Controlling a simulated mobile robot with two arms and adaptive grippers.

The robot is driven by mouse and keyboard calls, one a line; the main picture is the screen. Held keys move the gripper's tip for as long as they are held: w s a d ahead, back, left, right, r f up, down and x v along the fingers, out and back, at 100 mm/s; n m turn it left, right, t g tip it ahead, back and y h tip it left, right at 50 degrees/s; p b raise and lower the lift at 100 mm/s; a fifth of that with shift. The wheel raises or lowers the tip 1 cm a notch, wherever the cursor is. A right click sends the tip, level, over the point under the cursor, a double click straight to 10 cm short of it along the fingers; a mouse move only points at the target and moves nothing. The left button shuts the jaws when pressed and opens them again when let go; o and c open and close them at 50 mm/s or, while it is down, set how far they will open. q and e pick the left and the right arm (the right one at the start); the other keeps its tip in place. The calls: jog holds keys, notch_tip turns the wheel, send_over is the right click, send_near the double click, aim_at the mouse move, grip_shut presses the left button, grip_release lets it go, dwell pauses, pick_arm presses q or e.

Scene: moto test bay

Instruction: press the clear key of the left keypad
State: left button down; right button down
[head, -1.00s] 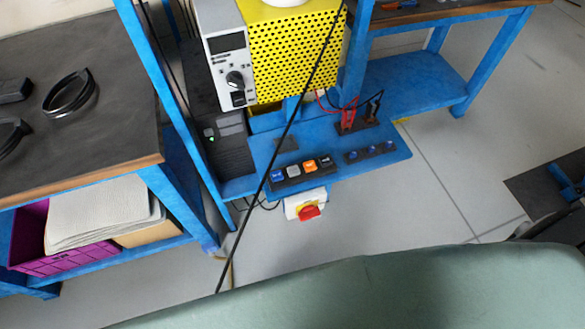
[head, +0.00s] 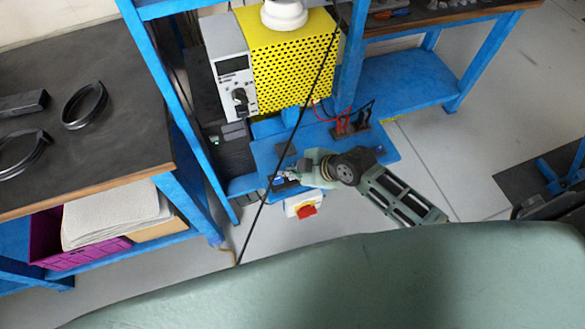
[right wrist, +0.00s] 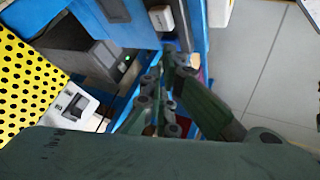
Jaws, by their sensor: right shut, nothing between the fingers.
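The left keypad (head: 283,186) is a dark strip on the blue shelf (head: 262,150). My right gripper (head: 284,174) is over it and hides most of its keys, including any clear key; a bit of blue key shows by the fingertips. I cannot tell whether the fingertips touch a key. The right gripper is shut and empty; its green and dark fingers also show in the right wrist view (right wrist: 163,95), where no key can be made out. A blue key of the right keypad (head: 380,150) shows beyond my right wrist. My left gripper is not in view.
A yellow perforated box (head: 292,65) and a grey instrument with a black knob (head: 229,72) stand behind the shelf. A black cable (head: 262,205) crosses in front. A white box with a red switch (head: 306,211) hangs below the shelf edge. Red and black leads (head: 342,125) stand at the back.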

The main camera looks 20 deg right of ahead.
jog(key=w+r+n+y, duration=0.1)
jog(key=w+r+n, duration=0.2)
jog(key=r, duration=0.2)
jog(key=shift+a, duration=0.35)
jog(key=shift+w, duration=0.1)
jog(key=b, duration=0.7)
send_over(288, 178)
notch_tip(288, 178, down, 9)
jog(key=shift+r, duration=0.15)
dwell(0.6)
jog(key=shift+f+b, duration=0.35)
jog(key=shift+f, duration=0.1)
